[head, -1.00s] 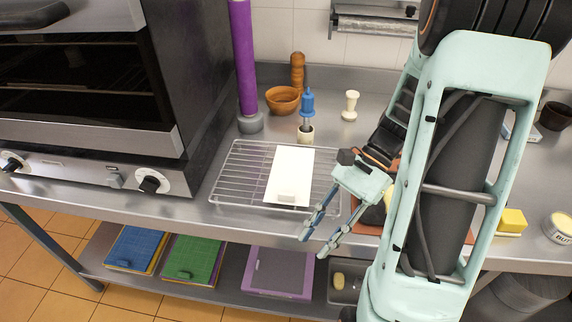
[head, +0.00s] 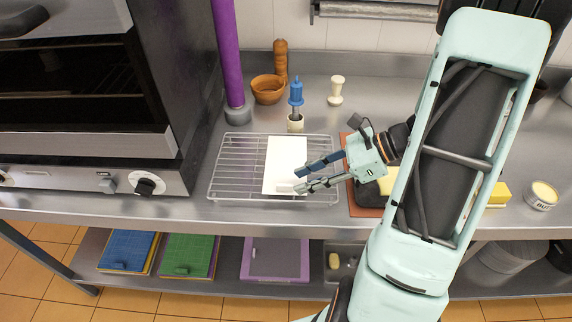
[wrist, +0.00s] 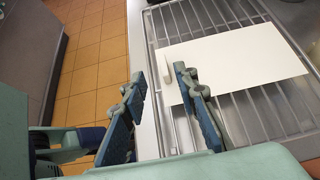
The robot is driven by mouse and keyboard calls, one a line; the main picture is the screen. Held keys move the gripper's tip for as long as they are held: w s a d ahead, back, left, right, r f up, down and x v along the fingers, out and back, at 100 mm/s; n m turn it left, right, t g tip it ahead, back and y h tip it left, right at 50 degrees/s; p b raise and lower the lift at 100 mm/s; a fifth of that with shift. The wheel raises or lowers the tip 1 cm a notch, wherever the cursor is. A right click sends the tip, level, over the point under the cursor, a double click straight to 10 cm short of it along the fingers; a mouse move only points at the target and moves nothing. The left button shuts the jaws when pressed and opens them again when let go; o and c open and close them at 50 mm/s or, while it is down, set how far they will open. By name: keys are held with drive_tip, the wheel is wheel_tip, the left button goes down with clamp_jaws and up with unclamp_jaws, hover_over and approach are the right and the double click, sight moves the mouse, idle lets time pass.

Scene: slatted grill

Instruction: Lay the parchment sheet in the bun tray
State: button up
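The white parchment sheet (head: 286,160) lies flat on a wire rack (head: 232,170) on the steel counter. A small pale raised tab (wrist: 166,61) stands near its front edge. My gripper (head: 303,180) is open and comes from the right, its fingertips over the sheet's front right corner in the head view. In the wrist view my gripper (wrist: 159,75) has the tab just ahead of the gap between its fingertips, apart from it. A dark grey tray (head: 334,275) with small bread-like pieces is on the lower shelf, partly hidden by my arm; I cannot tell whether it is the bun tray.
An oven (head: 80,100) stands to the left. A purple roll (head: 228,60), wooden bowl (head: 268,89) and blue-handled brush (head: 296,92) stand behind the rack. Blue (head: 127,251) and green (head: 187,255) boards and a purple-rimmed item (head: 277,259) lie on the lower shelf.

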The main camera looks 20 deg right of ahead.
sight(286, 185)
drive_tip(key=x, duration=0.4)
drive_tip(key=shift+w+a+f, duration=0.2)
drive_tip(key=shift+w+f, duration=0.05)
drive_tip(key=shift+w, duration=0.15)
clamp_jaws()
